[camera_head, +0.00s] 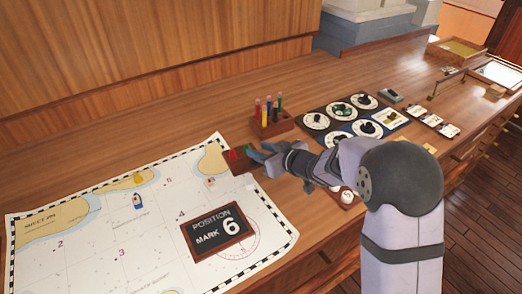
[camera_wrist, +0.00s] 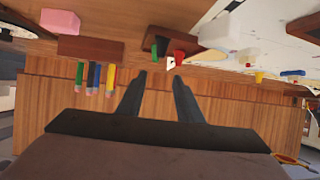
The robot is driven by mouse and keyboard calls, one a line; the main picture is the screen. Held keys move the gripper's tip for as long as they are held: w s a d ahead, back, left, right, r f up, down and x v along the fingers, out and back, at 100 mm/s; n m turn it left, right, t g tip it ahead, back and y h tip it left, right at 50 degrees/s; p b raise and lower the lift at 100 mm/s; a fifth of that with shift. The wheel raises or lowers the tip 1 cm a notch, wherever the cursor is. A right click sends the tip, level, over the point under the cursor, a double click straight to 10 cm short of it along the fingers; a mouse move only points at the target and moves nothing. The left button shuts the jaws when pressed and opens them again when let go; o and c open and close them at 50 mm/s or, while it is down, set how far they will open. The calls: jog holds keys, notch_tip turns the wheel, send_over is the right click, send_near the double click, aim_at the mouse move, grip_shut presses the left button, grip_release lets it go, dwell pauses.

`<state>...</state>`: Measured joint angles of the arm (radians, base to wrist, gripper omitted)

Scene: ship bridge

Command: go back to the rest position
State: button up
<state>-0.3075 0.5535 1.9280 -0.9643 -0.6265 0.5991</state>
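My gripper (camera_head: 258,150) is above the wooden desk (camera_head: 75,150), near the right edge of the chart (camera_head: 100,262). In the wrist view its two dark fingers (camera_wrist: 159,76) are apart with nothing between them, so it is open. A small dark wooden tray (camera_head: 236,168) with a red piece and a green piece lies just left of the fingers. In the wrist view, the red piece (camera_wrist: 179,57) and the green piece (camera_wrist: 154,50) show beyond the fingertips. My arm comes in from the right and hides part of the desk.
A wooden rack (camera_head: 270,126) of coloured pencils stands behind my gripper. A dark board (camera_head: 325,109) with round dials is to its right. The chart carries a "POSITION MARK 6" sign (camera_head: 217,232) and small ship-like pieces. A wooden panel (camera_head: 150,60) rises behind the desk.

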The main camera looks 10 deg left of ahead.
jog(key=d+r+m+t+h+p, duration=0.1)
jog(key=d+r+m+h+p, duration=0.3)
jog(key=d, duration=0.7)
jog(key=s+d+r+m+g+h+p, duration=0.1)
jog(key=s+d+m+g+h+p, duration=0.15)
jog(key=s+d+h+p, duration=0.6)
jog(key=s+d+m+g+y, duration=0.1)
jog(key=s+d+g, duration=0.1)
jog(key=s, duration=0.5)
jog(key=s+d+r+m+g, duration=0.1)
jog(key=s+d+g, duration=0.1)
jog(key=s+d, duration=0.2)
jog(key=s+d+r+m+g+y+p, duration=0.1)
jog(key=s+d, duration=0.3)
jog(key=s, duration=0.7)
jog(key=shift+r+g+y, duration=0.15)
jog(key=shift+g+y, duration=0.2)
jog(key=shift+g, duration=0.5)
